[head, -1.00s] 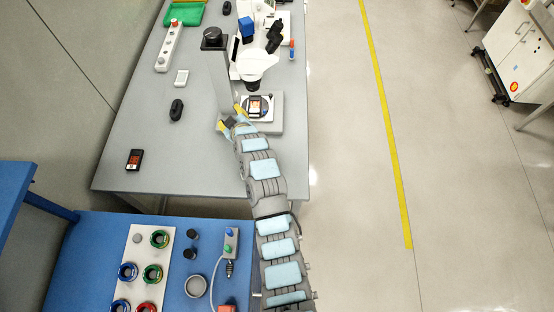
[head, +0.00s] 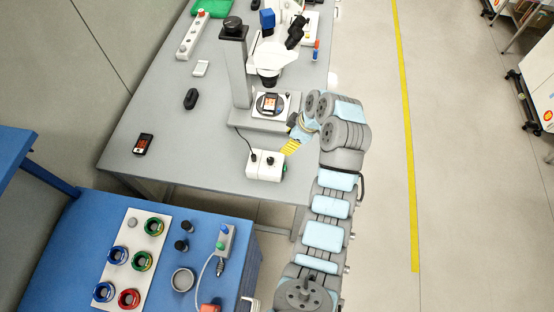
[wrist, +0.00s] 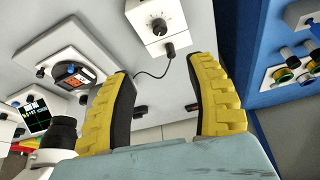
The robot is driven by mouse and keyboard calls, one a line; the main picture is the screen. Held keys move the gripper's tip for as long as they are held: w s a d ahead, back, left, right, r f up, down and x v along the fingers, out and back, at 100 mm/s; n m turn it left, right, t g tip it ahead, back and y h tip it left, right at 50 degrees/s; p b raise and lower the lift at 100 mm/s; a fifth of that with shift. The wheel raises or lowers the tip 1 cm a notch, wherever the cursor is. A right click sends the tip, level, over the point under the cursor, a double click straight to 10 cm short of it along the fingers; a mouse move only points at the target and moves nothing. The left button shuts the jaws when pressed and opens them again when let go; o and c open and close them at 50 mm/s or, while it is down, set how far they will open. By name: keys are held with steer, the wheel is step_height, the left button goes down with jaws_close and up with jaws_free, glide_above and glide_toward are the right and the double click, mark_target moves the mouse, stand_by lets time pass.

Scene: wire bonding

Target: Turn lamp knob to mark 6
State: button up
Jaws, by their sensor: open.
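The white lamp box (head: 265,166) stands at the front of the grey table, with small dark knobs on top and a cable towards the microscope stand. In the wrist view, the lamp box (wrist: 148,14) is at the top, with a round knob (wrist: 159,27) in a ring of marks too small to read. A black plug-like part sticks out of its near side. My gripper (wrist: 160,68) is open and empty; its yellow-and-black fingers are apart from the knob, which lies beyond the gap between their tips. In the head view, my gripper (head: 292,146) is just right of the box, partly hidden by my wrist.
The microscope (head: 272,55) and its grey stand (head: 238,75) rise behind the lamp box. The blue bench (head: 75,225) is in front. Bare table lies left of the box.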

steer(key=b, duration=0.5)
glide_toward(270, 159)
steer(key=x, duration=1)
steer(key=shift+c, duration=0.3)
steer(key=shift+f, duration=0.1)
jaws_close()
